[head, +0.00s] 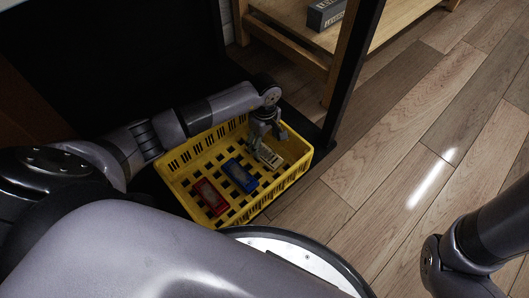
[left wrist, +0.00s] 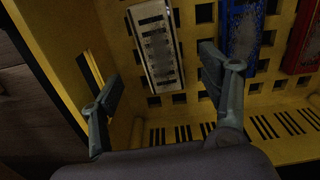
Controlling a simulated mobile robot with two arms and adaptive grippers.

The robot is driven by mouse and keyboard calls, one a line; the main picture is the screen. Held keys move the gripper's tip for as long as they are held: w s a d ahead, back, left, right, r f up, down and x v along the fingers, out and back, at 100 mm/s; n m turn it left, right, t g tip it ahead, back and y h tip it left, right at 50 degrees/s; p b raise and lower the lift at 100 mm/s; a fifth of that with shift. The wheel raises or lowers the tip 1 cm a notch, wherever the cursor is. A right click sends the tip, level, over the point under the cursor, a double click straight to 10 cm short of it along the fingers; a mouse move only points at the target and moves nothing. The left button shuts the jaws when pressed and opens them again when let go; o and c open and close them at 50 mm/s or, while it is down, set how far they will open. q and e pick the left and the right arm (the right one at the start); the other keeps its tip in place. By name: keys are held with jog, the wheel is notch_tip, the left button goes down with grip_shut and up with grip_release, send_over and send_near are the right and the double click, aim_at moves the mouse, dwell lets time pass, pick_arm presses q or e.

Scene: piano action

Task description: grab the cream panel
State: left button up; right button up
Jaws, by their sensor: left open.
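The cream panel (head: 269,156) lies in the yellow crate (head: 294,168), near its right end. In the left wrist view the panel (left wrist: 157,47) is a pale rectangular piece with darker markings, flat on the slotted crate floor. My left gripper (head: 262,140) reaches down into the crate, just above the panel and partly covering it. In the left wrist view the left gripper (left wrist: 158,75) is open and empty, with one finger on each side of the panel's near end. Its fingers look apart from the panel. My right gripper is not in view; only part of my right arm shows.
A blue panel (head: 240,175) and a red panel (head: 210,197) lie in the crate to the left of the cream one. The crate's walls stand close around my left gripper. A black post (head: 351,75) rises behind the crate. Wooden floor (head: 400,150) lies clear to the right.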

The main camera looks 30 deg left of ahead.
aim_at(265, 152)
pick_arm(q)
notch_tip(265, 152, down, 7)
jog(key=b, duration=0.4)
jog(key=shift+r, duration=0.3)
jog(key=shift+c, duration=0.6)
jog(key=c, duration=1.2)
